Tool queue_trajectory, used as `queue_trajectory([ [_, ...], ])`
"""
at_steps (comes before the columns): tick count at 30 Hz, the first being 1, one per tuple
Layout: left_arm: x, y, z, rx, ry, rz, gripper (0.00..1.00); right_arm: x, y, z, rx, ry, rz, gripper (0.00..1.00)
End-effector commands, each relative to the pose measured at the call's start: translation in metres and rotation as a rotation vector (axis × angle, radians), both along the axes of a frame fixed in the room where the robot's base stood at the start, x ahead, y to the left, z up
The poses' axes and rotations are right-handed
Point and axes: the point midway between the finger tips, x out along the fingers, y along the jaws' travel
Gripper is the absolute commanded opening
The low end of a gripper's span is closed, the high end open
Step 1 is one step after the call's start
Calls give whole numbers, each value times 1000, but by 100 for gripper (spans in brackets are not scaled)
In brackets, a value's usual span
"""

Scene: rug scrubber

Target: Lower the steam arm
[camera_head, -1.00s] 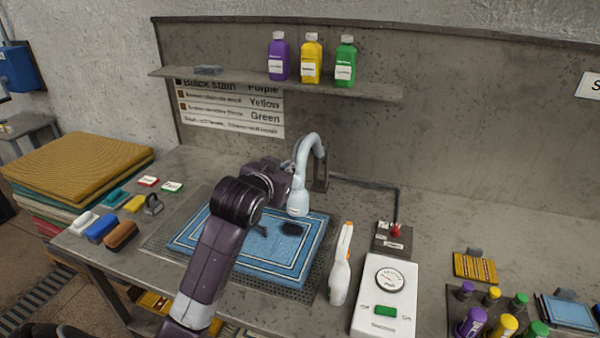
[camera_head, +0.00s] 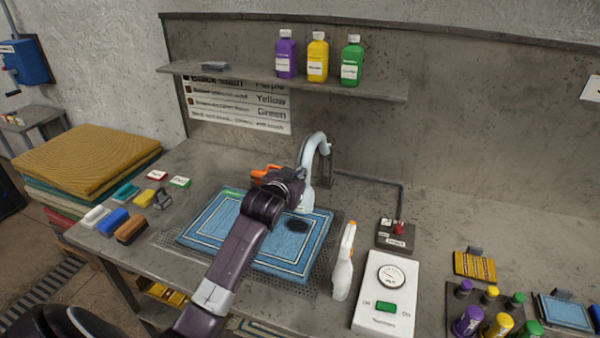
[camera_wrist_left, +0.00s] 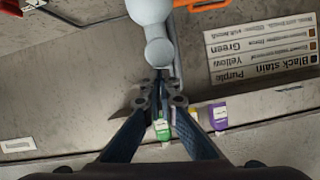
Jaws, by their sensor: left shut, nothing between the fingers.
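The steam arm (camera_head: 313,150) is a pale curved pipe that rises at the back of the bench and bends down over the blue rug (camera_head: 215,245). It also shows at the top of the left wrist view (camera_wrist_left: 152,15). My left gripper (camera_wrist_left: 160,80) is shut and empty, its fingertips close by the pipe's rounded end in that view. I cannot tell whether they touch it. In the head view, my wrist hides the fingers and part of the pipe. An orange part (camera_head: 265,172) shows beside my wrist. My right gripper is not in view.
A white spray bottle (camera_head: 343,262) and a white gauge box (camera_head: 386,295) stand right of the rug. A red-knobbed control (camera_head: 397,235) sits behind the box. Brushes (camera_head: 114,220) lie at the left. Bottles (camera_head: 317,57) stand on the shelf above.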

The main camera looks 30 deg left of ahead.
Motion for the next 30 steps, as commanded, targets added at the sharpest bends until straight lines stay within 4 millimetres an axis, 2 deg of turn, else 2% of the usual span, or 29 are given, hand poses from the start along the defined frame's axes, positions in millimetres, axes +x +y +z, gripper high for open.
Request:
queue_trajectory([
  [8, -1, 0, -6, 1, -7, 0, 0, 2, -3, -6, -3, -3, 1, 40],
  [15, -7, -1, -36, 18, -73, 1, 0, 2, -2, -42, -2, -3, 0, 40],
  [21, -13, -3, -63, 26, -113, 0, 0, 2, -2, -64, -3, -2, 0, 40],
  [24, -15, -4, -75, 28, -115, 0, 0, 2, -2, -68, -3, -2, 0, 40],
  [30, -16, -4, -82, 26, -110, 1, 0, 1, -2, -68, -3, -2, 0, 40],
])
